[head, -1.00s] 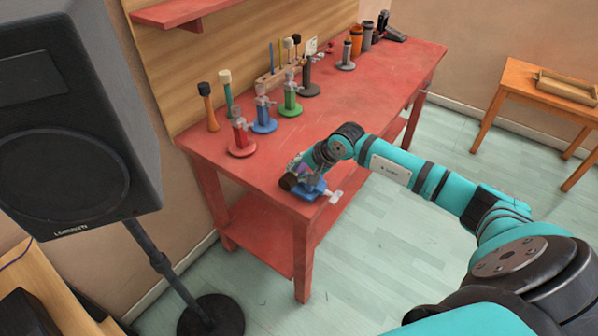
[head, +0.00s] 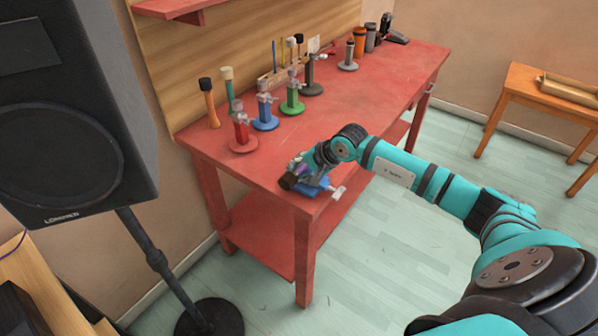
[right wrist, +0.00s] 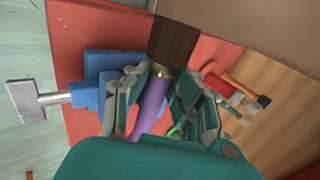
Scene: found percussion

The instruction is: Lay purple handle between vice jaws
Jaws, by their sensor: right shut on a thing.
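The purple handle (right wrist: 152,100) belongs to a mallet with a dark brown head (right wrist: 172,42) and a brass collar. My right gripper (head: 301,173) is shut on the purple handle, with its fingers on both sides of it in the right wrist view (right wrist: 165,85). The blue vice (head: 313,188) is at the near corner of the red bench, just below my right gripper. In the right wrist view its blue body (right wrist: 90,80) and grey screw handle (right wrist: 25,102) lie left of the mallet. My fingers hide the jaws, so I cannot tell whether the handle is between them. My left gripper is not in view.
On the red bench (head: 370,95), red (head: 241,130), blue (head: 265,112) and green (head: 292,95) clamp stands line the back, with two upright mallets behind. A black speaker (head: 75,110) stands at left. The bench middle is clear.

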